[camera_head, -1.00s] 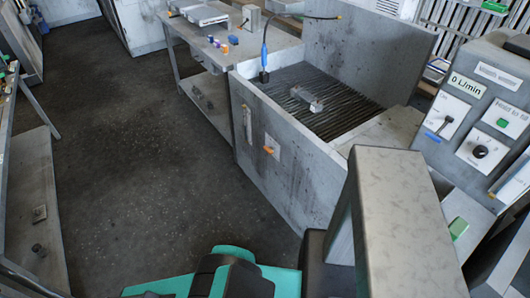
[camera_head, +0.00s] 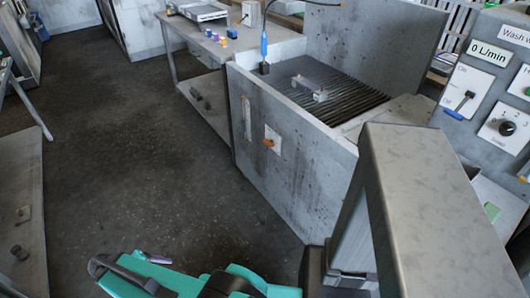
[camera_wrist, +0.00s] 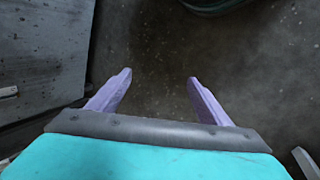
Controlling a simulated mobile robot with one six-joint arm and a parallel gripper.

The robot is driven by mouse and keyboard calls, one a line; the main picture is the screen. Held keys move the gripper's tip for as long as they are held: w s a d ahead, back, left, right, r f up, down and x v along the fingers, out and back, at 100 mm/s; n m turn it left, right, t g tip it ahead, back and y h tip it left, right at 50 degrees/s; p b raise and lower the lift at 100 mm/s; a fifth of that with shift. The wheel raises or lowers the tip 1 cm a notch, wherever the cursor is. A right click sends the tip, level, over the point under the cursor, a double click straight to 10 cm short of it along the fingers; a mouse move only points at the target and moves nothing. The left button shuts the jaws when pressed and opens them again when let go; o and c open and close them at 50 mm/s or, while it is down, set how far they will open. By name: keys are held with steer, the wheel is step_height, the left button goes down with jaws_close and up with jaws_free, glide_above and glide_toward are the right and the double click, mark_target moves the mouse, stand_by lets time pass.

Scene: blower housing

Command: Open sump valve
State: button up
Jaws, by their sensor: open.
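In the head view, a purple finger (camera_head: 157,259) shows beside the turquoise wrist at the bottom, low and in front of the tank, well apart from the handle. The handle is not seen in the wrist view.
A control panel (camera_head: 485,90) reading 0 L/min stands right of the tank. A grey table (camera_head: 215,50) with small coloured items stands behind it. A bench (camera_head: 25,170) is at the left. The floor (camera_head: 130,140) between is clear. A grey panel (camera_wrist: 40,50) borders the wrist view's left.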

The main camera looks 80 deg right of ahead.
steer(key=w+d+m+h+b, duration=0.1)
steer(key=d+m+h+b, duration=0.25)
steer(key=d+b, duration=0.85)
steer(key=m+g+h+b, duration=0.5)
steer(key=m+g+b, duration=0.4)
steer(key=m+b, duration=0.95)
glide_toward(266, 143)
steer(key=w+a+n+b, duration=0.2)
steer(key=w+a, duration=0.1)
steer(key=shift+w+a+r+y+b, duration=0.1)
steer(key=shift+w+a+y+b, duration=0.05)
steer(key=shift+w+y+b, duration=0.15)
steer(key=shift+s, duration=0.1)
steer(key=b+x, duration=0.4)
steer(key=x, duration=0.9)
steer(key=shift+s+d, duration=0.2)
steer(key=shift+d, duration=0.1)
steer(key=shift+r, duration=0.1)
steer(key=shift+c, duration=0.2)
steer(key=c, duration=1)
